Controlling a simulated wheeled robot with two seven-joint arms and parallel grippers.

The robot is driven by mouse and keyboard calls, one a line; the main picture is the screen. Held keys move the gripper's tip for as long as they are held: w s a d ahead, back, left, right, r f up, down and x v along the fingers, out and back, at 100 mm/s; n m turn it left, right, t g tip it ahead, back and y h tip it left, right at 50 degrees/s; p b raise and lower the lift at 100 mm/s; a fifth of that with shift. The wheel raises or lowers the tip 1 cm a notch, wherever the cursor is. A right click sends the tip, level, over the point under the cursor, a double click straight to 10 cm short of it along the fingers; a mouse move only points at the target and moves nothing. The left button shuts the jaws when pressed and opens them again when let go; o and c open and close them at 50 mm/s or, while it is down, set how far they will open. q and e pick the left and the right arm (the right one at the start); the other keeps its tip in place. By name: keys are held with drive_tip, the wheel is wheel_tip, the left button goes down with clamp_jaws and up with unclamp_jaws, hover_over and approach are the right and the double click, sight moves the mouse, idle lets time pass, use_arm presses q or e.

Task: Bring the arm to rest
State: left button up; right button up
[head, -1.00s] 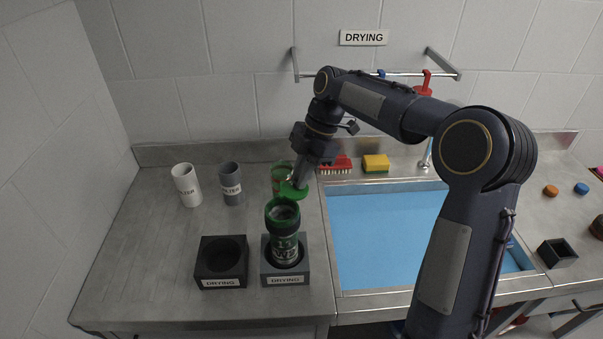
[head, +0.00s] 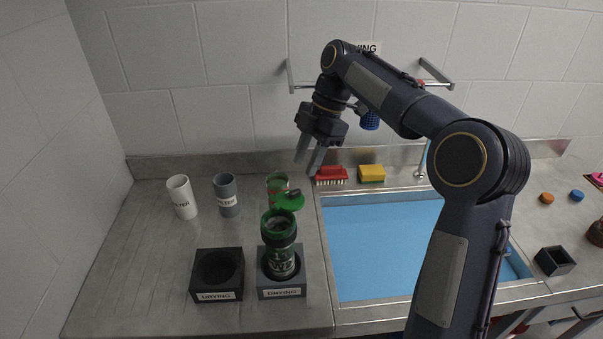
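My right gripper (head: 310,165) is open and empty, its two fingers pointing down above the back of the counter. It hangs apart from everything, up and right of a green lid-like piece (head: 290,200). That piece shows beside a green-tinted clear cup (head: 277,184). A green and black tube (head: 280,261) stands upright in the right black holder (head: 300,270) labelled DRYING. My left gripper is not in view.
An empty black DRYING holder (head: 203,285) stands at left. White (head: 181,197) and grey (head: 227,197) filter cups stand behind it. The blue sink (head: 375,240) lies right, with a red brush (head: 330,176) and yellow sponge (head: 371,173) behind. A wall rail (head: 436,70) is behind my arm.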

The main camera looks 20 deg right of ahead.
drive_tip(key=shift+d+r, duration=0.1)
drive_tip(key=shift+r, duration=0.25)
drive_tip(key=s+f+m+t, duration=0.2)
drive_tip(key=s+m+t, duration=0.2)
drive_tip(key=s+m, duration=1.05)
drive_tip(key=s+a+f+m+t, duration=0.1)
drive_tip(key=s+f+m, duration=0.3)
drive_tip(key=s, duration=0.3)
drive_tip(key=s+a+f+m+t+b, duration=0.1)
drive_tip(key=s+f+m, duration=0.2)
drive_tip(key=s+f, duration=0.2)
drive_tip(key=shift+s+f+m+t+h, duration=0.2)
drive_tip(key=shift+s+m+t+h, duration=0.15)
drive_tip(key=shift+s, duration=0.6)
